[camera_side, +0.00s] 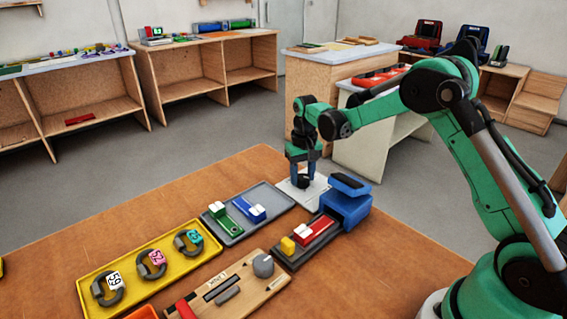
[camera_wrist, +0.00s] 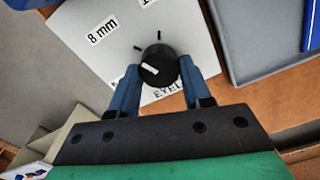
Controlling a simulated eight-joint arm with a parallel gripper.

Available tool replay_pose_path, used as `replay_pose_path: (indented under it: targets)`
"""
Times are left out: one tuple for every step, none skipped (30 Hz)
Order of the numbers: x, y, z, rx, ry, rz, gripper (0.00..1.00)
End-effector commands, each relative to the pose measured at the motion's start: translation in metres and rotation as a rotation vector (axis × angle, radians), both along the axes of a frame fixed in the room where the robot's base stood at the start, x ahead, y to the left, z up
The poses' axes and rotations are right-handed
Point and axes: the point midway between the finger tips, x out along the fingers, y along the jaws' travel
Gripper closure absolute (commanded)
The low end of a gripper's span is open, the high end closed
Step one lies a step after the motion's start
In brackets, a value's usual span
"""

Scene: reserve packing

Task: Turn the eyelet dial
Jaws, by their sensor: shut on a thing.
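The eyelet dial (camera_wrist: 158,66) is a round black knob with a pale pointer mark. It sits on a white plate (camera_wrist: 88,62) lettered "8 mm" and, partly hidden, "EYEL...". Tick marks stand around the knob, and another label at the plate's upper edge is cut off. My gripper (camera_wrist: 163,76) is shut on the dial, one blue finger on each side. In the side view my gripper (camera_side: 305,183) points down at the white plate (camera_side: 289,190), and its fingers hide the dial.
A grey tray (camera_side: 280,198) with green and blue pieces lies just left of the plate. A blue-topped device (camera_side: 349,205) stands close on the right. A yellow tray (camera_side: 95,282) with tagged rings and a wooden board (camera_side: 205,311) lie nearer the front.

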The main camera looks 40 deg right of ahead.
Motion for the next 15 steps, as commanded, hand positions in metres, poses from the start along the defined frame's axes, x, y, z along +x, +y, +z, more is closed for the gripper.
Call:
replay_pose_path:
  targets:
    - [0.0006,-0.0006,-0.0001,-0.002,-0.003,0.017,1.0]
    - [0.0006,-0.0006,-0.0001,-0.002,-0.003,0.028,1.0]
    - [0.0006,-0.0006,-0.0001,-0.002,-0.003,0.041,1.0]
    - [0.0006,-0.0006,-0.0001,-0.002,-0.003,0.049,1.0]
    - [0.0007,-0.0006,-0.0001,-0.002,-0.003,0.056,1.0]
    - [0.0007,-0.0006,-0.0001,-0.002,-0.003,0.065,1.0]
    - [0.0007,-0.0006,-0.0001,-0.002,-0.003,0.07,1.0]
    - [0.0008,-0.0005,-0.0001,-0.002,-0.003,0.074,1.0]
    - [0.0008,-0.0005,-0.0001,-0.002,-0.003,0.078,1.0]
    - [0.0008,-0.0005,-0.0001,-0.003,-0.004,0.081,1.0]
    - [0.0009,-0.0005,-0.0001,-0.003,-0.004,0.084,1.0]
    - [0.0009,-0.0005,-0.0001,-0.003,-0.004,0.086,1.0]
    - [0.0009,-0.0005,-0.0001,-0.003,-0.004,0.087,1.0]
    - [0.0009,-0.0005,-0.0001,-0.003,-0.004,0.087,1.0]
    - [0.001,-0.0006,-0.0001,-0.003,-0.004,0.087,1.0]
